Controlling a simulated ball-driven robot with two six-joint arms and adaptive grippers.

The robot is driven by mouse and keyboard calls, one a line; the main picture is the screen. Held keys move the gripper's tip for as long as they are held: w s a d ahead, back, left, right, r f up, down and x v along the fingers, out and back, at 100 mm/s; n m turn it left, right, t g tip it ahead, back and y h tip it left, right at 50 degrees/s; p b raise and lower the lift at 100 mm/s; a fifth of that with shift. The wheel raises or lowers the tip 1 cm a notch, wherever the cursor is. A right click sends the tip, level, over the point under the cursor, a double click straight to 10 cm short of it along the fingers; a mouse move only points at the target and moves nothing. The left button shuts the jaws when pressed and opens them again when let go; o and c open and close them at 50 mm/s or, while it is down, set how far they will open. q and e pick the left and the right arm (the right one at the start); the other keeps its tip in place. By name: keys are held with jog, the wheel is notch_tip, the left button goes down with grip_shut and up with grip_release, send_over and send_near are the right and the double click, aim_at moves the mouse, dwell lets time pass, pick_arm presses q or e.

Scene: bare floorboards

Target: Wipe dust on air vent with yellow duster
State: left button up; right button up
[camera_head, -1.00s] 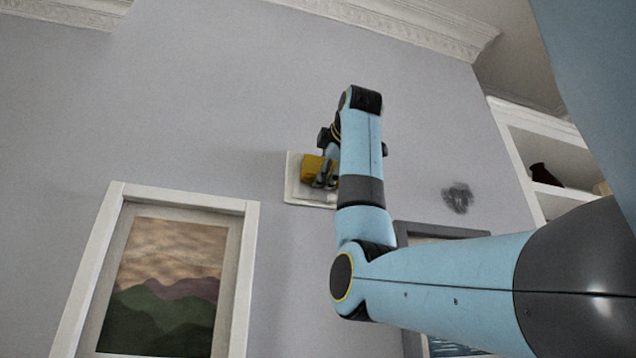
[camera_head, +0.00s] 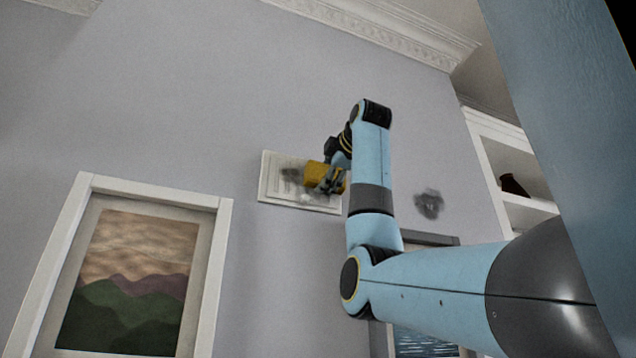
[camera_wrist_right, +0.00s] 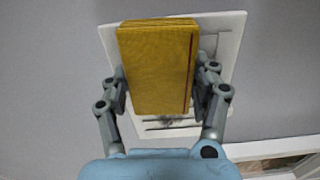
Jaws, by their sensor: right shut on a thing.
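The white air vent (camera_head: 272,187) is on the wall, with dark dust (camera_head: 291,174) on its slats left of the duster. The vent also shows behind the duster in the right wrist view (camera_wrist_right: 232,38), with a dark smudge (camera_wrist_right: 165,120) below the duster. My right gripper (camera_head: 330,180) is shut on the yellow duster (camera_head: 318,174), in front of the vent's right part. In the right wrist view the duster (camera_wrist_right: 158,68) sits between the two fingers and hides much of the vent. I cannot tell whether it touches the vent. My left gripper is not in view.
A framed mountain picture (camera_head: 130,280) hangs at lower left. A second frame (camera_head: 425,342) is partly behind my right arm. A dark smudge (camera_head: 429,204) marks the wall right of the arm. Shelves (camera_head: 520,205) with a dark vase (camera_head: 513,186) stand at right.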

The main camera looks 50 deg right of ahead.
aim_at(279, 172)
jog(key=shift+s+d, duration=0.2)
jog(key=shift+d, duration=0.15)
jog(key=shift+w+a+p, duration=0.25)
jog(key=shift+w+a, duration=0.25)
jog(key=shift+a, duration=0.3)
jog(key=shift+w+a+p, duration=0.2)
jog(key=shift+w+a, duration=0.25)
jog(key=shift+a, duration=0.35)
jog(key=shift+w+a+f, duration=0.1)
jog(key=shift+w+a, duration=0.4)
jog(key=shift+a, duration=0.4)
jog(key=shift+w+a+r, duration=0.1)
jog(key=shift+w+a, duration=0.35)
jog(key=shift+a, duration=0.4)
jog(key=shift+w+a+f, duration=0.1)
jog(key=shift+w+a, duration=0.4)
jog(key=shift+a, duration=0.4)
jog(key=shift+w+a, duration=0.35)
jog(key=shift+a, duration=0.25)
jog(key=shift+w+a, duration=0.3)
jog(key=shift+a, duration=0.3)
jog(key=shift+s, duration=0.1)
jog(key=shift+s+a+f+b, duration=0.1)
jog(key=shift+s+a+b, duration=0.1)
jog(key=shift+s+b, duration=0.3)
jog(key=shift+b+v, duration=0.75)
jog(key=shift+v, duration=1.6)
